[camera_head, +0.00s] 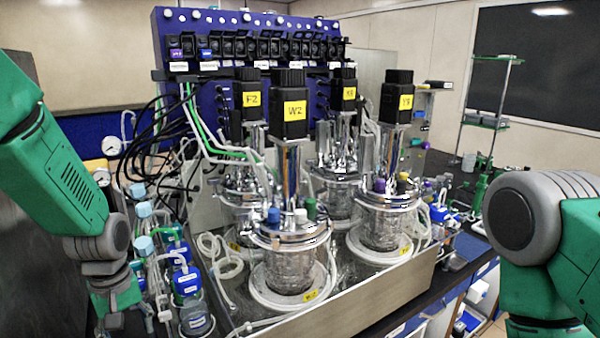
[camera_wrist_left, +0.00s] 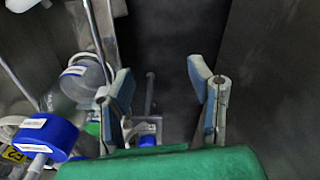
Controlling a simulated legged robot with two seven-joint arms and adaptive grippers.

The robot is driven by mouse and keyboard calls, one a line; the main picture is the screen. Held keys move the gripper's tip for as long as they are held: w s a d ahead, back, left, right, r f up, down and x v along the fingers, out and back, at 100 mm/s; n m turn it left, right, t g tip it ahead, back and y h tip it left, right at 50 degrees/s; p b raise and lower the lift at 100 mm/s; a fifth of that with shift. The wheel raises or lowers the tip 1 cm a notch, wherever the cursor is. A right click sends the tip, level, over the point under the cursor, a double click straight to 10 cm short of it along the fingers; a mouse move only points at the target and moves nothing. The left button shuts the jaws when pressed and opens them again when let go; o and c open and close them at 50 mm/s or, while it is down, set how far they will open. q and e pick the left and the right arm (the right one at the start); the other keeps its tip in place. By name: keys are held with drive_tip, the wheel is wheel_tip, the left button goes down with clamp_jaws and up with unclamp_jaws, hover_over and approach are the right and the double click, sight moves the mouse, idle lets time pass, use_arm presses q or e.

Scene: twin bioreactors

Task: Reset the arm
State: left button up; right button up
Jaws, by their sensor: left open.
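My left arm comes in from the left in the head view, bent down at its wrist. In that view its gripper is mostly hidden at the lower left, beside the blue-capped bottles. In the left wrist view my left gripper (camera_wrist_left: 162,92) is open, with its two fingers well apart and nothing between them. A dark gap and a small grey fitting show beyond the fingers. My right arm (camera_head: 555,240) shows at the right edge of the head view. Its gripper is out of view.
Glass bioreactors (camera_head: 290,265) with black labelled motors stand in a metal tray (camera_head: 365,300) at the centre. Blue-capped bottles (camera_head: 187,282) and tubing are close to my left wrist. A blue control unit (camera_head: 185,90) stands behind. A blue-capped bottle (camera_wrist_left: 48,138) sits left of the fingers.

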use_arm(q)
drive_tip(key=s+d+f+m, duration=0.2)
drive_tip(key=s+f+m, duration=0.3)
drive_tip(key=s+f, duration=1.1)
drive_tip(key=s+f+m, duration=0.3)
drive_tip(key=s, duration=1.2)
drive_tip(key=w+d+f+b, duration=0.1)
drive_tip(key=f+b, duration=0.8)
drive_tip(key=w+d+f+m+b, duration=0.1)
drive_tip(key=w+f+b, duration=0.1)
drive_tip(key=f+b, duration=0.7)
drive_tip(key=shift+w+d+f+t+b, duration=0.15)
drive_tip(key=shift+w+f+t+b, duration=0.2)
drive_tip(key=shift+b, duration=0.15)
use_arm(e)
wheel_tip(320, 180, down, 19)
drive_tip(key=shift+s+d, duration=0.25)
drive_tip(key=shift+d, duration=0.1)
use_arm(q)
drive_tip(key=shift+s, duration=0.1)
drive_tip(key=shift+d, duration=0.2)
use_arm(e)
drive_tip(key=shift+d+f, duration=0.1)
drive_tip(key=shift+d, duration=0.15)
